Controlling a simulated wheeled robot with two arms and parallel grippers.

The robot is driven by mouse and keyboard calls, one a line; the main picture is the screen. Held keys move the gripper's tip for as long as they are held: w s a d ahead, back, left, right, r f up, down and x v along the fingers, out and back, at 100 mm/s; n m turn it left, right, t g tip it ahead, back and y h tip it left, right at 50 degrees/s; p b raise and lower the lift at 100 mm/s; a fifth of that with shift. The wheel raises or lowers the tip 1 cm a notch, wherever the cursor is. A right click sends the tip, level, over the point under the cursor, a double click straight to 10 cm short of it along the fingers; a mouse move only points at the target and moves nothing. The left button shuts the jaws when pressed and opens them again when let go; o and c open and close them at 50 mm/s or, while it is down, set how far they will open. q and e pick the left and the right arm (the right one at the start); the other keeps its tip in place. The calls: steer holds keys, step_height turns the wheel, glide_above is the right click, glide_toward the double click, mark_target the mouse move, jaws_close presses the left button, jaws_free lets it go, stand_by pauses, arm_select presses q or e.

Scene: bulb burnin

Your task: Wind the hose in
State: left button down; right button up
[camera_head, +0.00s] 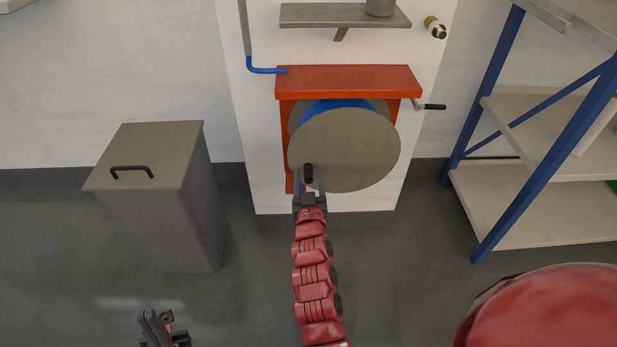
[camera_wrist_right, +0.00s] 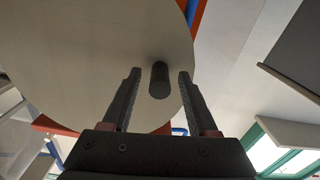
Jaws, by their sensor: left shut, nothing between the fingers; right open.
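The hose reel has an orange-red frame (camera_head: 350,81) and a large grey round side plate (camera_head: 350,145) facing me. A band of blue hose (camera_head: 340,104) shows at the top of the drum. A short dark crank knob (camera_head: 308,173) sticks out of the plate at its lower left; it also shows in the right wrist view (camera_wrist_right: 159,80). My right gripper (camera_head: 310,187) is open, with its fingers (camera_wrist_right: 159,92) on either side of the knob and gaps visible. My left gripper (camera_head: 160,325) is low at the left, shut and empty, far from the reel.
A small dark-ended lever (camera_head: 432,106) sticks out right of the reel. A blue pipe (camera_head: 264,70) meets the frame at the left. A grey lidded bin (camera_head: 160,200) stands left, blue-framed shelving (camera_head: 530,165) right. A wall shelf (camera_head: 340,15) and a brass fitting (camera_head: 435,27) are above.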

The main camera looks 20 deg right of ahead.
steer(key=shift+w+d, duration=0.15)
steer(key=shift+w, duration=0.35)
jaws_close()
stand_by(1.2)
